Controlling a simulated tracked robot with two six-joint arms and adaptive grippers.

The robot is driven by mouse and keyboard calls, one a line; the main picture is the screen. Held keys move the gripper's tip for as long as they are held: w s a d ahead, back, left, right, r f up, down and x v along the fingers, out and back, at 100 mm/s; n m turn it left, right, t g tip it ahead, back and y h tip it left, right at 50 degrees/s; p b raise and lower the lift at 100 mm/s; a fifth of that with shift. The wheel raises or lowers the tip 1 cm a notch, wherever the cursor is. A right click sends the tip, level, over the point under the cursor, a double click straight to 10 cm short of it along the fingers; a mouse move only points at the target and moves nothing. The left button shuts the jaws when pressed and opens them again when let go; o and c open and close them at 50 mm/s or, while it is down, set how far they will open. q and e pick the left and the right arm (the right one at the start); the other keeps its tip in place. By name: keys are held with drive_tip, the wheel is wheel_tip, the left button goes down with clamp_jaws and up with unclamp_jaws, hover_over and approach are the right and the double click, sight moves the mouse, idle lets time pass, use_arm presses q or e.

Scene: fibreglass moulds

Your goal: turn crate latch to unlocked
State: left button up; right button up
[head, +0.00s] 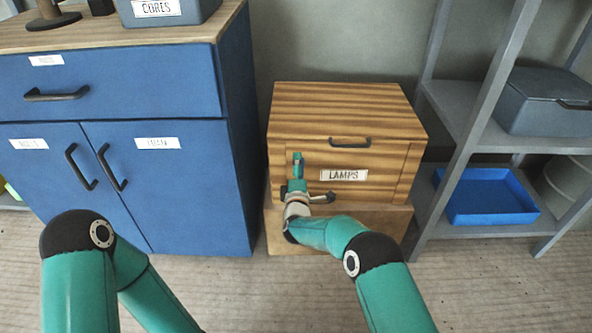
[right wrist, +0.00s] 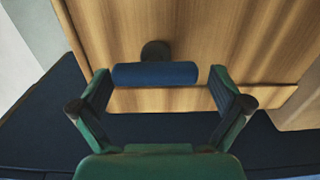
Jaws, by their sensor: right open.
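The wooden crate (head: 388,157) has a LAMPS label and a dark handle on its front. Its latch, a dark blue bar (right wrist: 155,74) on a round dark pivot, shows in the right wrist view, lying level across that picture. In the head view I cannot make the latch out behind my gripper. My right gripper (head: 299,180) is at the left part of the crate's front. In the right wrist view its fingers stand open, one near each end of the bar; I cannot tell whether they touch it. My left gripper is out of the head view; only that arm shows.
A blue cabinet (head: 150,85) stands close left of the crate. A grey shelf rack (head: 469,140) stands at the right with a blue tray (head: 487,197) and a grey bin (head: 545,105). The crate rests on a wooden base (head: 393,222). Floor shows in front.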

drive_tip(key=shift+s, duration=0.1)
drive_tip(key=s, duration=1.1)
drive_tip(key=shift+s, duration=0.4)
drive_tip(key=shift+d, duration=0.1)
